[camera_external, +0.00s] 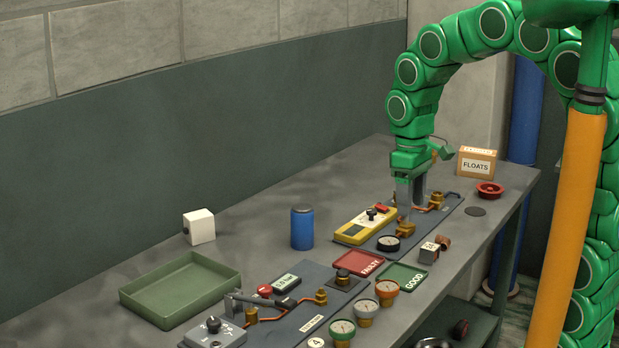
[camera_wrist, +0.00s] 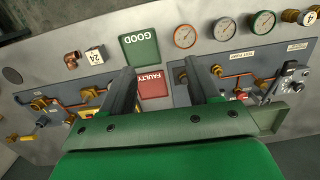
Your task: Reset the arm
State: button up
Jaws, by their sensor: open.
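My green arm arches in from the right in the external view, and my gripper (camera_external: 408,210) points down over the far part of the bench, near the yellow meter (camera_external: 367,225) and the rear pipe panel. In the wrist view my gripper (camera_wrist: 162,66) has its two dark fingers spread apart with nothing held between them. The red FAULTY pad (camera_wrist: 152,83) shows in the gap between the fingers, partly hidden, and the green GOOD pad (camera_wrist: 140,48) lies beyond. Whether the fingertips touch anything on the panel I cannot tell.
The bench (camera_external: 260,215) carries a green tray (camera_external: 150,314), a blue canister (camera_external: 302,229), a white block (camera_external: 199,226), a FLOATS box (camera_external: 477,163) and a red handwheel (camera_external: 489,190). Several gauges (camera_external: 387,289) line the front edge. The wall closes off the back.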

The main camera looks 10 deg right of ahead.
jog(key=s+d+m+g, duration=0.1)
jog(key=s+d+m, duration=0.7)
jog(key=s+d, duration=1.2)
jog(key=shift+s+d+r+m, duration=0.15)
jog(key=shift+s+d+m, duration=0.2)
jog(key=shift+s, duration=0.35)
jog(key=shift+a, duration=0.1)
dwell(0.6)
